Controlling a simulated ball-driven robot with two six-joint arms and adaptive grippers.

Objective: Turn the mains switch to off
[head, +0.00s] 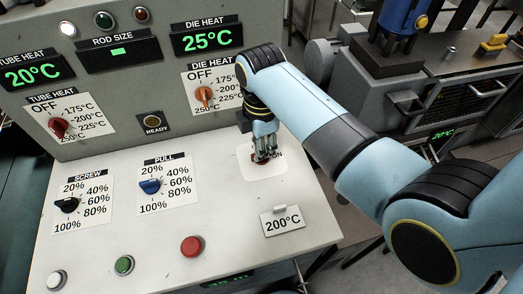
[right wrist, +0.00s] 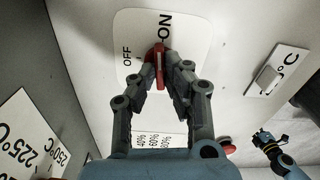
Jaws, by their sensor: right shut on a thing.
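The red mains switch knob (right wrist: 160,66) sits on a white label plate (right wrist: 130,30) marked OFF and ON. In the right wrist view its pale-lined bar points up towards ON, with OFF to its left. My right gripper (right wrist: 161,80) is shut on the knob, one finger on each side. In the head view my right gripper (head: 265,157) reaches down onto the plate (head: 250,170) and hides most of the knob. My left gripper (right wrist: 264,137) shows small at the right of the wrist view, away from the switch; its jaw state is unclear.
A red button (head: 191,246), a green button (head: 124,265), the pull dial (head: 150,186) and screw dial (head: 67,205) lie to the left. The upright panel with heat dials (head: 204,94) rises behind.

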